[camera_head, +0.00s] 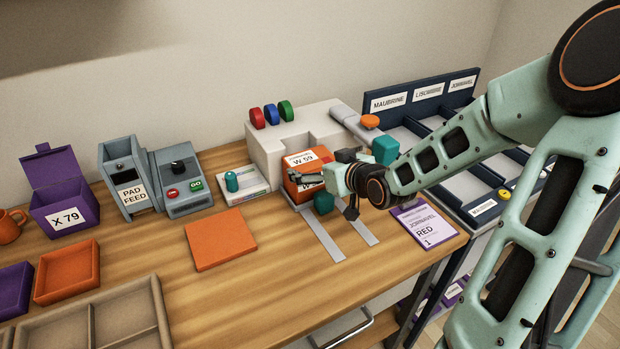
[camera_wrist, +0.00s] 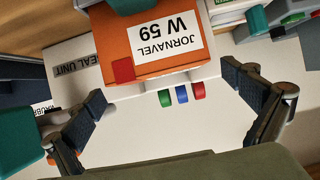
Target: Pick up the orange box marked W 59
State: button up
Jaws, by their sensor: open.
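The orange box marked W 59 (camera_head: 291,188) sits at the front of the white press unit, partly hidden by my gripper (camera_head: 327,193) in the head view. In the wrist view the box (camera_wrist: 115,45) appears upside down at the top, with a white label reading JORNAVEL W 59 and a red patch at its corner. My gripper (camera_wrist: 165,105) is open, its two fingers spread wide left and right. The box is beyond the fingertips in that view, and nothing is held. Whether a finger touches the box cannot be told.
The white unit (camera_head: 265,150) carries red, blue and green knobs. A teal piece (camera_head: 323,203) is close by the box, above two grey rails (camera_head: 324,240). A purple card (camera_head: 424,224) lies to the right, an orange pad (camera_head: 220,240) to the left. Navy bins (camera_head: 395,100) stand behind my arm.

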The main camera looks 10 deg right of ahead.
aim_at(310, 159)
jog(key=b+x, duration=0.1)
jog(key=x, duration=0.4)
jog(key=shift+w+d+r, duration=0.1)
jog(key=shift+r, duration=0.1)
jog(key=shift+c, duration=0.3)
jog(key=c, duration=1.5)
jog(key=shift+r, duration=0.1)
jog(key=shift+c, duration=0.5)
jog(key=shift+r, duration=0.1)
